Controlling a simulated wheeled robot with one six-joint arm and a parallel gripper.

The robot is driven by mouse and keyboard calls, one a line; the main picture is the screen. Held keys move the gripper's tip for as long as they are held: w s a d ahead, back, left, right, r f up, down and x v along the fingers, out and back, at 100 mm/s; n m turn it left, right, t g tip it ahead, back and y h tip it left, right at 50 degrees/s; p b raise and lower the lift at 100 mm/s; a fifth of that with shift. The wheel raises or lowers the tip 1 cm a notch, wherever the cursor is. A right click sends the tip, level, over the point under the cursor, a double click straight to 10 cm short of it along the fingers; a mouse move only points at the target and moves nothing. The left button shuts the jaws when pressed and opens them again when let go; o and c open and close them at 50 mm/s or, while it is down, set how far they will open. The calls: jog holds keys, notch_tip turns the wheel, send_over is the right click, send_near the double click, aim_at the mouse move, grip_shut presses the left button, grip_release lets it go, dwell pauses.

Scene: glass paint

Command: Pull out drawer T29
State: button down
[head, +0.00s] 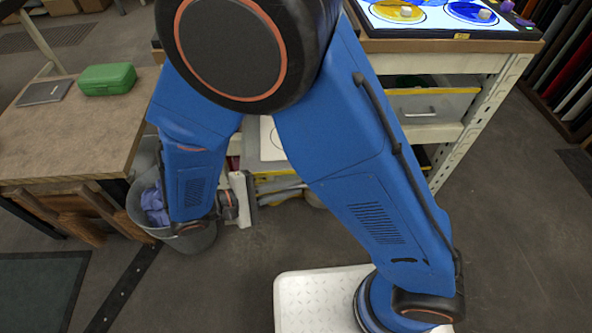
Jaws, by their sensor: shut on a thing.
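My gripper (246,197) is low beside the left end of the shelved bench, partly hidden by my blue arm. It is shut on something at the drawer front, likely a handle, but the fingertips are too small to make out. A pale drawer with a yellow edge (271,150) shows just right of it, mostly covered by my arm. Another grey drawer with a yellow rim and a handle (425,108) sits under the bench top at right. No label T29 can be read on either.
A grey bin (186,238) with blue cloth stands close left of my gripper. A wooden table (75,135) holds a green case (107,79). The light-topped bench (455,40) carries blue and yellow glass discs. The floor in front is free.

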jog(key=shift+s, duration=2.3)
jog(key=c, duration=1.8)
grip_release()
jog(key=shift+c, duration=0.2)
jog(key=shift+a, duration=0.1)
jog(key=v, duration=1.7)
jog(key=shift+a, duration=0.15)
jog(key=shift+r, duration=0.1)
